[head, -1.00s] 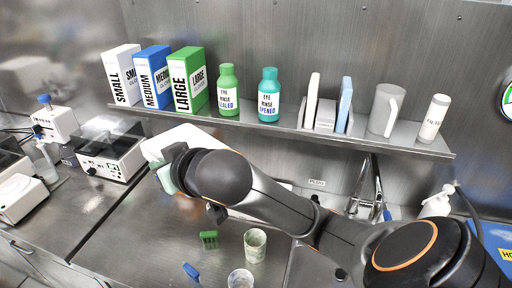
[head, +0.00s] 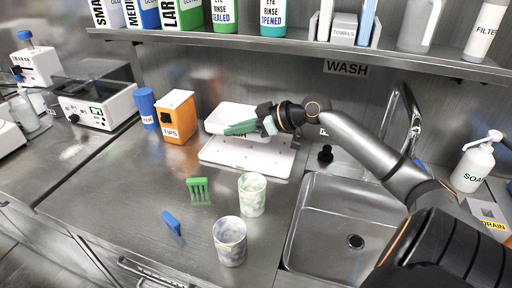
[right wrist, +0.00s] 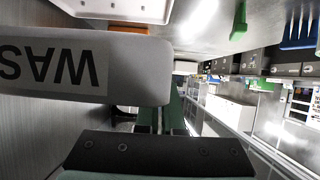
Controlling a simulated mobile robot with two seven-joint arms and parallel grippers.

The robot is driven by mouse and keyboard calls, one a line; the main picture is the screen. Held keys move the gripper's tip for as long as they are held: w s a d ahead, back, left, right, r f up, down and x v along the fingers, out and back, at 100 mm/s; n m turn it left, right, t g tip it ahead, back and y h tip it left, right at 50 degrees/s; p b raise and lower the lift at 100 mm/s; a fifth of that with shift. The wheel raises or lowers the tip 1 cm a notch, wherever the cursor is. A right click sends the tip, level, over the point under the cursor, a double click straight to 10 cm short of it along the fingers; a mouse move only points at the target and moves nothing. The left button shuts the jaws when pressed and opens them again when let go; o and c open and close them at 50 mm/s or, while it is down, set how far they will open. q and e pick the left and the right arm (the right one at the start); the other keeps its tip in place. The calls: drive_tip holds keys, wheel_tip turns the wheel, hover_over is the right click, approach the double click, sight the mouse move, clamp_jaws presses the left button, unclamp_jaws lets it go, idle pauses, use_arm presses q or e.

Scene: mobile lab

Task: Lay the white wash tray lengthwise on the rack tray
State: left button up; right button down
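The white wash tray (head: 222,112) is at the back of the bench in the head view, over the rear part of the rack tray. The rack tray (head: 222,152) is a flat white tray with small holes, lying on the bench. My right gripper (head: 252,127) has green fingers and is shut on the wash tray at its near right side. In the right wrist view the wash tray (right wrist: 140,65) shows a "WAS" label close to the camera and hides part of the fingers (right wrist: 160,115). I cannot tell whether the wash tray touches the rack tray. My left gripper is not in view.
An orange tips box (head: 176,118) and blue cup (head: 145,105) stand left of the trays. Two speckled cups (head: 252,196), a green rack (head: 198,190) and a blue item (head: 172,222) are in front. The sink (head: 335,215) is right; a shelf (head: 300,42) hangs above.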

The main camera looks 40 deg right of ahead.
sight(245, 160)
drive_tip(key=d, duration=0.2)
drive_tip(key=shift+d+r, duration=0.3)
drive_tip(key=shift+r, duration=0.05)
drive_tip(key=shift+d+f+b, duration=0.1)
drive_tip(key=shift+f+b, duration=0.15)
drive_tip(key=shift+b, duration=0.05)
wheel_tip(245, 160, down, 9)
drive_tip(key=shift+f+b, duration=0.1)
drive_tip(key=shift+b, duration=0.65)
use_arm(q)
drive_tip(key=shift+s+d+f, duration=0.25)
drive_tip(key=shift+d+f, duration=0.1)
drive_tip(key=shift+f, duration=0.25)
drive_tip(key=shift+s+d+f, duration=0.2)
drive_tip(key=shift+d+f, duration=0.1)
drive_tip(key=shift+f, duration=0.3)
use_arm(e)
drive_tip(key=c, duration=1)
unclamp_jaws()
drive_tip(key=shift+c, duration=0.2)
drive_tip(key=shift+s, duration=0.1)
